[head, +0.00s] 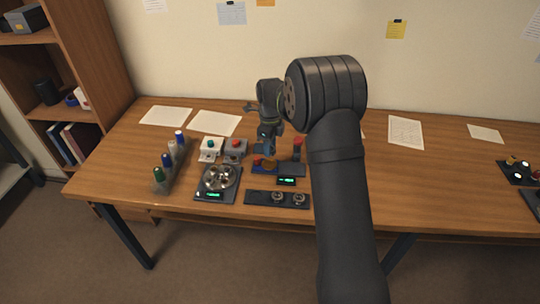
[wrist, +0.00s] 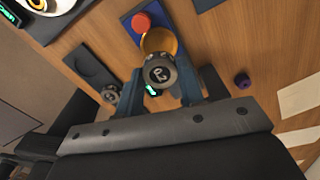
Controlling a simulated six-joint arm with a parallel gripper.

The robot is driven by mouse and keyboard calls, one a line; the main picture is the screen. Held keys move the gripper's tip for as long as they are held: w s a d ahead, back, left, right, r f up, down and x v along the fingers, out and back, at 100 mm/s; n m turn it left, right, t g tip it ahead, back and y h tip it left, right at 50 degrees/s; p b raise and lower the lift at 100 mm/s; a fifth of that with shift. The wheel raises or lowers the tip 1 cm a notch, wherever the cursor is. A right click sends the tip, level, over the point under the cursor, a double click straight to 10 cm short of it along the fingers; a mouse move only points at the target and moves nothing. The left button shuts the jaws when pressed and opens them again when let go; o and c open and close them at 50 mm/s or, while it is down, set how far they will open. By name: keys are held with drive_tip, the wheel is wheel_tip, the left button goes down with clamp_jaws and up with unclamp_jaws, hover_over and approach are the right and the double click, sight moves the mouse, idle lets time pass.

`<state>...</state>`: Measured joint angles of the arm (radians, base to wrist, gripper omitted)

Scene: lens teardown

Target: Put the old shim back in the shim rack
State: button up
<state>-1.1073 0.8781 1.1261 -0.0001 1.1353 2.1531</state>
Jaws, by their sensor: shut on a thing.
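My gripper (wrist: 158,88) is shut on a dark round piece with a white mark on top, which I take to be the old shim (wrist: 158,71). It sits just over a brass-yellow round part (wrist: 160,42) in the wrist view; I cannot tell whether they touch. The shim rack (head: 256,197) is a dark strip at the table's front edge, with two round pieces at its middle and right and no piece at its left end. It also shows in the wrist view (wrist: 88,62). In the head view, my gripper (head: 268,150) is behind the rack, and its tips are hard to see.
A blue plate with a red button (wrist: 141,22) is beside the brass part. A dial station (head: 219,179), a row of coloured-cap bottles (head: 170,162) and two button boxes (head: 211,148) stand to the left.

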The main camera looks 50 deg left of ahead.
wheel_tip(320, 180, up, 3)
drive_tip(key=shift+s+r, duration=0.15)
drive_tip(key=shift+r, duration=0.2)
drive_tip(key=shift+s+d+n, duration=0.2)
drive_tip(key=shift+s+n, duration=0.05)
drive_tip(key=shift+n, duration=0.25)
drive_tip(key=s+d+f+n, duration=0.3)
drive_tip(key=s+n, duration=0.3)
drive_tip(key=n, duration=0.9)
approach(256, 197)
drive_tip(key=shift+w+a+f, duration=0.3)
drive_tip(key=shift+w+a, duration=0.15)
drive_tip(key=shift+a, duration=0.05)
drive_tip(key=shift+s+d+f+n, duration=0.2)
drive_tip(key=shift+s+d+n, duration=0.2)
drive_tip(key=shift+n, duration=0.4)
drive_tip(key=shift+s+f, duration=0.15)
drive_tip(key=shift+f, duration=2.2)
drive_tip(key=shift+f, duration=0.4)
